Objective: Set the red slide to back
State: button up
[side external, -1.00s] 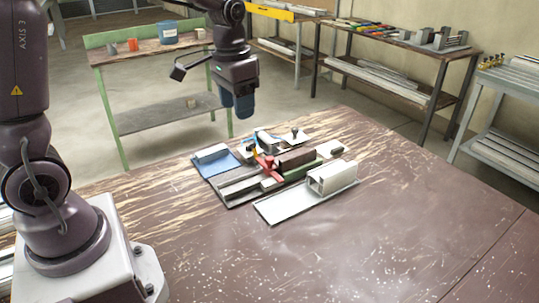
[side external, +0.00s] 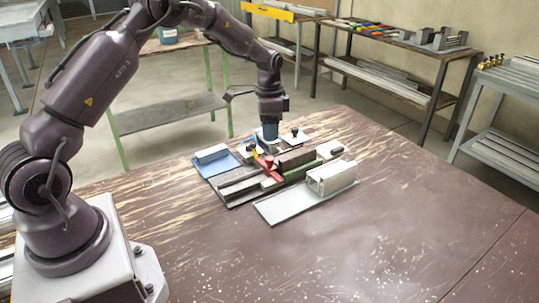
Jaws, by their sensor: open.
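The red slide (side external: 267,167) sits in the middle of the clamp fixture on the bench. A dark red-brown block (side external: 296,158) lies just to its right, and grey rails (side external: 240,187) run to its left. My gripper (side external: 270,133) points down at the back of the fixture, above and behind the red slide and apart from it. It is open and seems to hold nothing. Its fingertips are small and partly lost against the fixture parts.
A blue plate (side external: 230,170) with a light block lies at the fixture's left. Black knobs (side external: 294,131) stand at its back. A pale plate (side external: 275,208) bearing an aluminium profile (side external: 327,179) lies in front. The bench (side external: 390,230) is clear at front and right.

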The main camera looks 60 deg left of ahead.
aim_at(269, 158)
notch_tip(269, 158, down, 8)
jog(key=shift+s+d+f, duration=0.1)
jog(key=shift+d+f, duration=0.05)
dwell(0.3)
grip_shut()
jog(key=s, duration=1.3)
jog(key=shift+s, duration=0.15)
